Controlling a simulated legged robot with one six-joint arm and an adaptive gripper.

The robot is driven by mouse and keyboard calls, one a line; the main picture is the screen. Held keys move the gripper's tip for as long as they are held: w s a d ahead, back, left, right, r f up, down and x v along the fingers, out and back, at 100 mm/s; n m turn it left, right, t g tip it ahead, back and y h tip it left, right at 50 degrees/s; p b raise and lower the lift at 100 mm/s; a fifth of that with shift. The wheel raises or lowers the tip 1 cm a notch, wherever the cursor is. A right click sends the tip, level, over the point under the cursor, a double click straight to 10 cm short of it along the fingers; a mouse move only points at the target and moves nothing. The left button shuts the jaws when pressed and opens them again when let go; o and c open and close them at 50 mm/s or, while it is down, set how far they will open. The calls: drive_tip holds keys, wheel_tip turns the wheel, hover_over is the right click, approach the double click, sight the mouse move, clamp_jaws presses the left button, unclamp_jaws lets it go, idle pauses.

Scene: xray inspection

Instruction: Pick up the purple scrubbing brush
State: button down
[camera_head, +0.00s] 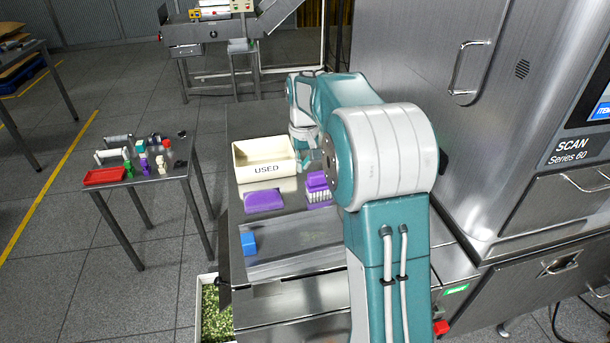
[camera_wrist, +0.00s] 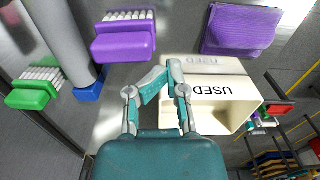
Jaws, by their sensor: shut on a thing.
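The purple scrubbing brush (camera_head: 317,180), with white bristles, sits on the metal table just right of the cream bin marked USED (camera_head: 267,171). In the wrist view the brush (camera_wrist: 123,43) is at upper left, clear of the fingers. My gripper (camera_wrist: 164,78) is at the USED bin (camera_wrist: 228,92), its fingers on either side of the bin's near wall and apparently shut on it. The brush is not between the fingers. In the head view my gripper (camera_head: 311,164) is partly hidden by my arm.
The wrist view shows a green brush (camera_wrist: 30,98) and a blue object (camera_wrist: 90,90) at left. The scanner cabinet (camera_head: 440,120) bounds the right; a small side table (camera_head: 150,185) stands left.

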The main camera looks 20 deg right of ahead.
wheel_tip(320, 180, up, 6)
drive_tip(key=shift+f, duration=0.25)
drive_tip(key=shift+c, duration=1.4)
unclamp_jaws()
